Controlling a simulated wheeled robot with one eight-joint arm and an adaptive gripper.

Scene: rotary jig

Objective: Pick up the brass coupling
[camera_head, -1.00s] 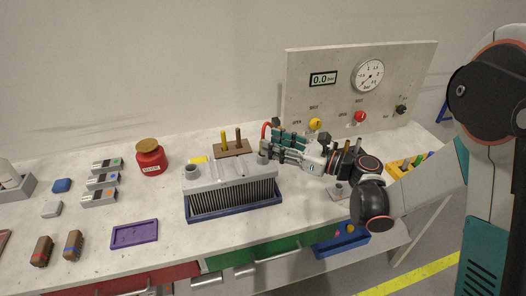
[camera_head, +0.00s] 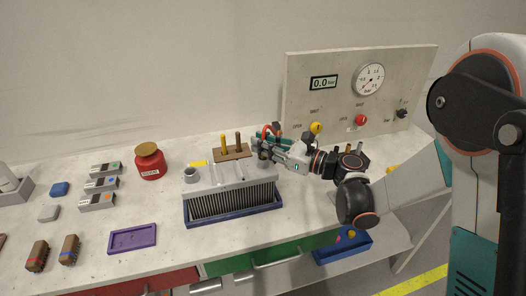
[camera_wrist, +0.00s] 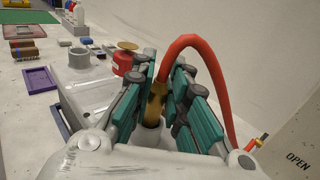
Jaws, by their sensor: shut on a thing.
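The brass coupling (camera_wrist: 154,108) stands between the teal fingers in the wrist view, with a red hose (camera_wrist: 190,43) arching up and over to the right. My gripper (camera_wrist: 160,82) is shut on the coupling. Below it is the right-hand port of the grey finned block, and I cannot tell whether the coupling's lower end sits in the port or just above it. In the head view my gripper (camera_head: 264,147) is at the block's back right corner, where the coupling is hidden by the fingers. The red hose also shows there (camera_head: 268,129).
The grey finned block (camera_head: 230,192) stands in a blue tray, with an empty port (camera_head: 191,175) at its left. A wooden stand (camera_head: 232,152) with two pegs is close behind. The gauge panel (camera_head: 335,110) rises behind the arm. A red jar (camera_head: 150,162) stands left.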

